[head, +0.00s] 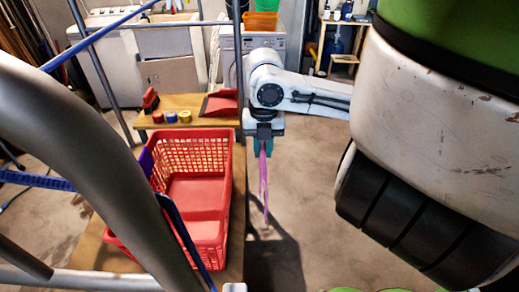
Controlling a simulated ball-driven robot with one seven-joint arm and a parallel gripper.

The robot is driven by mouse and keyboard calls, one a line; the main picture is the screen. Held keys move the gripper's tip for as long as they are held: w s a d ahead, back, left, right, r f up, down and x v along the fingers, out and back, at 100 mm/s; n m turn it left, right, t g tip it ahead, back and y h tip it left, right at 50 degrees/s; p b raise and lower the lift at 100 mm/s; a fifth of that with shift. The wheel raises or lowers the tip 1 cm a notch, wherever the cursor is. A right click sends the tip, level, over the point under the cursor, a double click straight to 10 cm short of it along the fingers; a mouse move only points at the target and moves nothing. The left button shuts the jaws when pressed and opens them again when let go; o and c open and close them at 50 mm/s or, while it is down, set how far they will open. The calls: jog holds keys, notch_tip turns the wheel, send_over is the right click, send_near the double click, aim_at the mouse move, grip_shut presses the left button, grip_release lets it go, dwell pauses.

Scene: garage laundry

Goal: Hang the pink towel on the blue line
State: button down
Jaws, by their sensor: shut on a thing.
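My gripper (263,148) is near the middle of the head view, pointing down, with teal fingers shut on the pink towel. The pink towel (264,190) hangs below the fingers as a narrow, folded strip, clear of the red basket and to its right. Its lower tip hangs above the floor or its shadow; the exact height is hard to tell. A blue line (100,34) runs slantwise across the upper left, between grey metal bars, far to the left of my gripper. Another blue band (38,180) shows at the left edge.
A red basket (191,135) stands on a wooden bench beside my gripper. A red dustpan (220,104), a brush (150,99) and small rolls (171,117) lie behind it. Grey metal tubes (85,125) cross the left side. Concrete floor (308,200) to the right is open.

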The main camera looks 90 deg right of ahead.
notch_tip(320, 180, up, 13)
jog(key=d+m+p, duration=0.1)
jog(key=d+p, duration=0.1)
jog(key=w+a+r+p, duration=0.1)
jog(key=a+r, duration=0.4)
jog(key=r, duration=0.9)
jog(key=w+a+r+n+p, duration=0.1)
jog(key=a+r+p, duration=0.3)
jog(key=r, duration=1.1)
jog(key=shift+w+a+r, duration=0.15)
jog(key=shift+a+r, duration=0.1)
jog(key=shift+a, duration=1)
jog(key=shift+w, duration=0.1)
jog(key=shift+w+a, duration=0.2)
jog(key=shift+w, duration=2.45)
jog(key=shift+w+a, duration=0.25)
jog(key=shift+w, duration=2.35)
jog(key=shift+w+a, duration=0.2)
jog(key=shift+w, duration=2.45)
jog(key=shift+f+b, duration=1.95)
jog(key=shift+f, duration=2.25)
